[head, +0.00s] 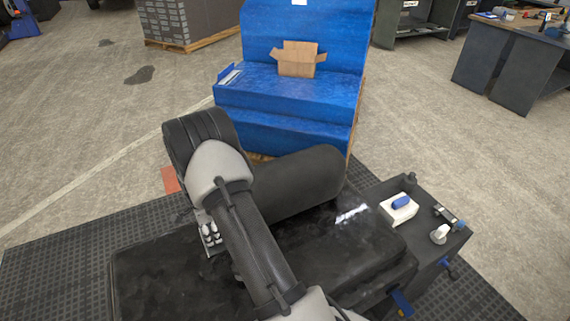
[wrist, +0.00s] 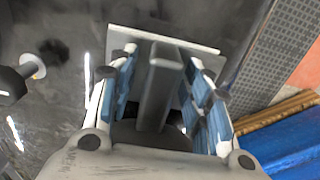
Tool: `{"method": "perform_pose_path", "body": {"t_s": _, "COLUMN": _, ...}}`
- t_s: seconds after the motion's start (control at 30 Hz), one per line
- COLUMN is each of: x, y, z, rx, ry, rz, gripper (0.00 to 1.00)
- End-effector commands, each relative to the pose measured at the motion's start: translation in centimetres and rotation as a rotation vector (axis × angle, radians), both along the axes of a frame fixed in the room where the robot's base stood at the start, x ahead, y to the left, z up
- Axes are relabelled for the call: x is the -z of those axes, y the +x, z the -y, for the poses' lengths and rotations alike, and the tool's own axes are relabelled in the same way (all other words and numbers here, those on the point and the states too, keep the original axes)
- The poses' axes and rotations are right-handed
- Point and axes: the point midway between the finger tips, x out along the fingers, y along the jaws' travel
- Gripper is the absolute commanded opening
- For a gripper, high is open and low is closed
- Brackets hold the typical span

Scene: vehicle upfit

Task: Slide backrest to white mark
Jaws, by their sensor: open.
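A black padded bench (head: 170,285) lies in front of me. A thick black roll (head: 300,185), possibly the backrest, lies along its far side; I cannot tell for certain. A ridged black part (head: 195,135) shows behind my arm. My gripper (head: 210,235) is low at the bench's far left, mostly hidden by my arm in the head view. In the wrist view its blue-padded fingers (wrist: 163,75) are open, one on each side of a dark grey bar (wrist: 160,85). Contact is unclear. A pale plate (wrist: 200,48) lies beyond it. White streaks (head: 352,213) on the bench could be glare or a mark.
A blue stepped block (head: 285,105) with an open carton (head: 298,62) stands behind. An orange floor patch (head: 170,180) lies left.

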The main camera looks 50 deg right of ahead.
Motion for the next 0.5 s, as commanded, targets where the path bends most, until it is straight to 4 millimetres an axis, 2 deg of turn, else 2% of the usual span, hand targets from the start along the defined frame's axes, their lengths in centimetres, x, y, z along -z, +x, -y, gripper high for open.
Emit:
{"method": "perform_pose_path", "body": {"t_s": 0.17, "x": -0.2, "y": 0.0, "z": 0.0, "rx": 0.0, "ry": 0.0, "rz": 0.0, "gripper": 0.45}}
{"method": "perform_pose_path", "body": {"t_s": 0.5, "x": -2.8, "y": 0.0, "z": 0.0, "rx": 0.0, "ry": -0.001, "rz": 0.002, "gripper": 0.45}}
